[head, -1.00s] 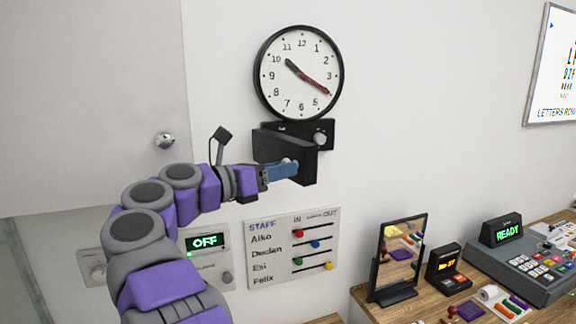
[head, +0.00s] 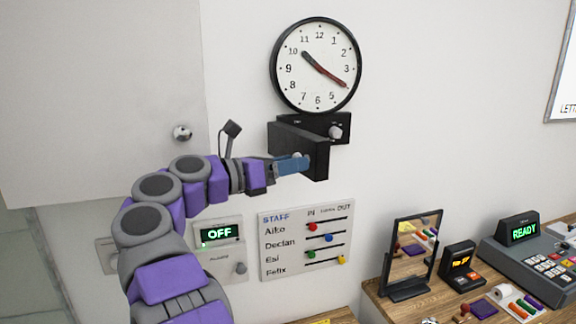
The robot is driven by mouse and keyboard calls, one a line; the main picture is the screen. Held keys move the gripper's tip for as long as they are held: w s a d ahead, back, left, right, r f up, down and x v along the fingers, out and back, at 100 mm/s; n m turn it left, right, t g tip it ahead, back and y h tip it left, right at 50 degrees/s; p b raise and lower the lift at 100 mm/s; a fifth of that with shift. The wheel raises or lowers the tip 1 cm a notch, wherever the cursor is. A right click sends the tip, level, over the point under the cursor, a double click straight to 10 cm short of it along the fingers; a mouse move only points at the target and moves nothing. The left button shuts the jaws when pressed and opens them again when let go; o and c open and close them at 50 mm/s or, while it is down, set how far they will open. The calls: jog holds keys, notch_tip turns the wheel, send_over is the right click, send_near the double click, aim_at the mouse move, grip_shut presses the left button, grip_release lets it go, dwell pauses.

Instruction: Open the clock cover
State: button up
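A round wall clock (head: 316,66) with a black rim and white face hangs on the wall in the head view. Below it is a black box (head: 322,123) with a silver knob (head: 335,132). A black cover (head: 312,152) stands out from this box towards me, swung away from the wall. A small light knob shows on the cover beside my fingers. My gripper (head: 298,163) has blue fingers and is at that knob, in front of the cover. The fingers overlap in this view, so their gap and any hold on the knob are hidden.
A grey door or panel (head: 90,90) with a silver knob is at left. A staff board (head: 305,240) and an OFF display (head: 219,233) are on the wall below. A desk at lower right holds a mirror (head: 412,250) and a console (head: 540,255).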

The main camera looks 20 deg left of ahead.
jog(key=shift+o, duration=0.9)
jog(key=shift+a, duration=0.1)
jog(key=shift+s, duration=0.1)
jog(key=p+v, duration=0.5)
jog(key=v, duration=1.2)
jog(key=shift+a, duration=0.3)
